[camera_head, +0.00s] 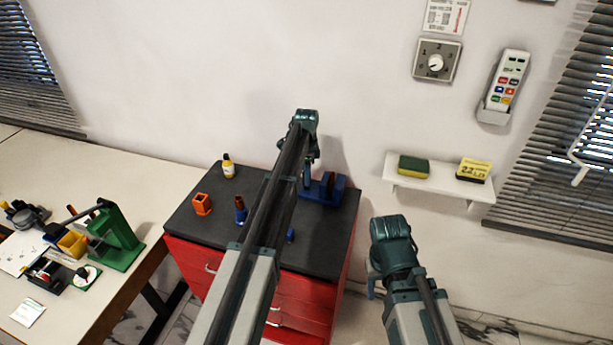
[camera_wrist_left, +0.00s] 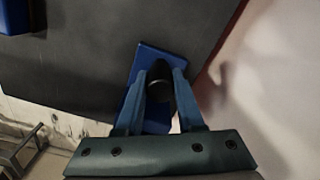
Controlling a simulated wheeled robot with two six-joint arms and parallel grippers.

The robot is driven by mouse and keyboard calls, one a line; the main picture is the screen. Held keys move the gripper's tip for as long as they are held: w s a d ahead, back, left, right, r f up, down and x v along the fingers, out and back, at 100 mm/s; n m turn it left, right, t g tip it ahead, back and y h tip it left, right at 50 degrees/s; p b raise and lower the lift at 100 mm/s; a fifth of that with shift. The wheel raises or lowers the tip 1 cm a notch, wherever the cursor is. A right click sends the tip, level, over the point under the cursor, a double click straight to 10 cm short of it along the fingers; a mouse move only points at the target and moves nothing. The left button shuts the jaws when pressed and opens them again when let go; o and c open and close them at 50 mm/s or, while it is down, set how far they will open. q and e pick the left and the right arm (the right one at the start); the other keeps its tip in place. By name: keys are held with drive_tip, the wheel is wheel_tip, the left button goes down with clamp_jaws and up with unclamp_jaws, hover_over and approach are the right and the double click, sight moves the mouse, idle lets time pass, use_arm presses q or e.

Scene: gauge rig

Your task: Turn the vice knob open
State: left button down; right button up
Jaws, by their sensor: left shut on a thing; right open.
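The blue vice (camera_head: 335,190) stands at the right back of the dark top of the red cabinet. In the left wrist view its blue body (camera_wrist_left: 148,60) lies under my fingers. My left gripper (camera_head: 313,158) points down at the vice, and my arm crosses the cabinet in front of it. In the left wrist view the left gripper (camera_wrist_left: 163,84) is shut on a dark round knob (camera_wrist_left: 160,88), with one finger on each side. The knob's pointing direction is unclear. My right gripper (camera_head: 374,284) is open and empty, right of the cabinet and below the wall shelf.
On the cabinet top (camera_head: 255,180) are a yellow bottle (camera_head: 228,168), an orange holder (camera_head: 202,205) and small blue items, one (camera_head: 240,212) beside my arm. A cluttered bench (camera_head: 120,180) stands left.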

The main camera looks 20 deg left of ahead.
use_arm(q)
drive_tip(key=shift+n, duration=0.4)
drive_tip(key=n, duration=0.4)
drive_tip(key=shift+n, duration=0.4)
drive_tip(key=n, duration=1)
drive_tip(key=shift+n, duration=0.4)
drive_tip(key=n, duration=0.5)
drive_tip(key=shift+n, duration=0.3)
drive_tip(key=c, duration=0.5)
unclamp_jaws()
